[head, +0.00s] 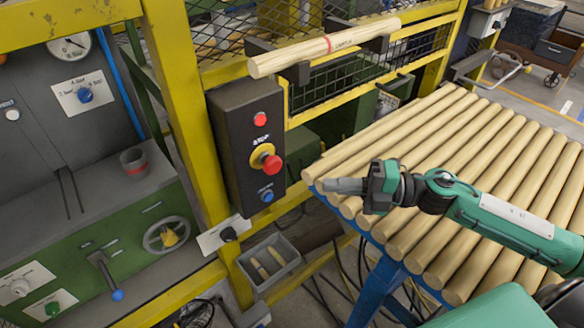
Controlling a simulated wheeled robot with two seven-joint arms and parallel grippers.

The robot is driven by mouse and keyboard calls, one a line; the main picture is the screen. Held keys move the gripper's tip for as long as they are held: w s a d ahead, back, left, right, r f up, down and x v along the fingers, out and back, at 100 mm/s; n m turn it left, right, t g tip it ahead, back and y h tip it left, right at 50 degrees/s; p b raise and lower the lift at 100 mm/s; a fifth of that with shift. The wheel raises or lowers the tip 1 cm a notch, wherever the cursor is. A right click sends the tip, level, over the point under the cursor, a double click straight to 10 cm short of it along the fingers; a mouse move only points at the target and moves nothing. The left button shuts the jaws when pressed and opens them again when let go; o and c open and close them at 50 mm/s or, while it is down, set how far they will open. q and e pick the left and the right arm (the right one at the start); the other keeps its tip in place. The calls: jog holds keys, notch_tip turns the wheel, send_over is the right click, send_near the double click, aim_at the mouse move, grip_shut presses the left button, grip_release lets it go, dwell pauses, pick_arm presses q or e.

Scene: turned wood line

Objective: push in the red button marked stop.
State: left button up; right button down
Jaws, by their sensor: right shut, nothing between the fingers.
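The red stop button (271,164) is a mushroom head on a yellow collar, under the word STOP on a dark control box (232,150). The box is fixed to the yellow frame left of the picture's middle. My right gripper (328,185) is to the right of the button and a little lower in the picture, apart from it. Its fingers are shut and empty and point left toward the box. My left gripper is not in view.
A red lamp or button (260,119) and a blue button (266,195) sit above and below the stop button. Wooden rods (470,180) cover the blue stand under my right arm. A sample rod (325,46) rests on brackets above. A grey bin (268,262) lies below.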

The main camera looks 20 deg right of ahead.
aim_at(279, 166)
jog(key=shift+w+a+p, duration=1.35)
jog(key=shift+w+a, duration=0.25)
jog(key=shift+a, duration=0.2)
jog(key=shift+w+a+p, duration=1.3)
jog(key=shift+w+a, duration=0.25)
jog(key=shift+a, duration=0.2)
jog(key=shift+w+a+r+p, duration=0.1)
jog(key=shift+w+p, duration=0.05)
jog(key=shift+w, duration=0.35)
jog(key=shift+w+a+r+p, duration=0.1)
jog(key=shift+w+p, duration=0.05)
jog(key=shift+w, duration=0.3)
jog(key=shift+s, duration=0.1)
